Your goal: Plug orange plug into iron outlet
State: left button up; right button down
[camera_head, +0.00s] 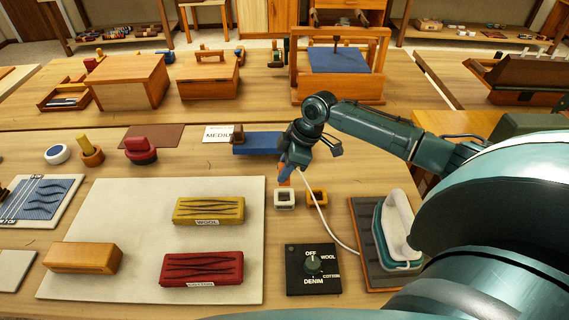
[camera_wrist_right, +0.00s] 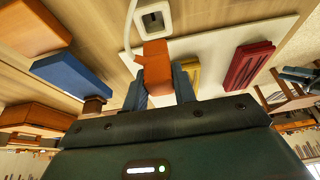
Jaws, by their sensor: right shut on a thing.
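My right gripper (camera_head: 285,172) is shut on the orange plug (camera_wrist_right: 156,68), which shows between the two fingers in the wrist view. In the head view the orange plug (camera_head: 283,180) is just above and behind a white square outlet (camera_head: 285,204). The white outlet also shows in the wrist view (camera_wrist_right: 141,23), beyond the plug's tip. I cannot tell whether plug and outlet touch. A brown-orange square outlet (camera_head: 317,204) stands to the right of the white one. A white cord (camera_head: 329,222) runs from the plug toward the iron (camera_head: 397,225). My left gripper is not in view.
The iron rests on a dark board (camera_head: 364,240) at the right. A dial panel (camera_head: 313,282) lies in front of the outlets. A pale mat (camera_head: 130,215) with yellow, red and orange blocks lies left. A blue block (camera_head: 258,149) lies behind the gripper.

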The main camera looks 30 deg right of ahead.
jog(key=shift+f+b, duration=0.6)
jog(key=shift+f, duration=0.95)
jog(key=shift+r, duration=0.2)
jog(key=shift+f, duration=0.9)
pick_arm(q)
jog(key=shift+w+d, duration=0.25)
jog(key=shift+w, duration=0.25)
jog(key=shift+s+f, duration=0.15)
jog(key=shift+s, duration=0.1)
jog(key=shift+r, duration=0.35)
pick_arm(e)
jog(key=shift+r, duration=0.1)
pick_arm(q)
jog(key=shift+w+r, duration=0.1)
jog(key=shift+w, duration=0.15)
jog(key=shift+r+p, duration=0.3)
jog(key=shift+p, duration=0.15)
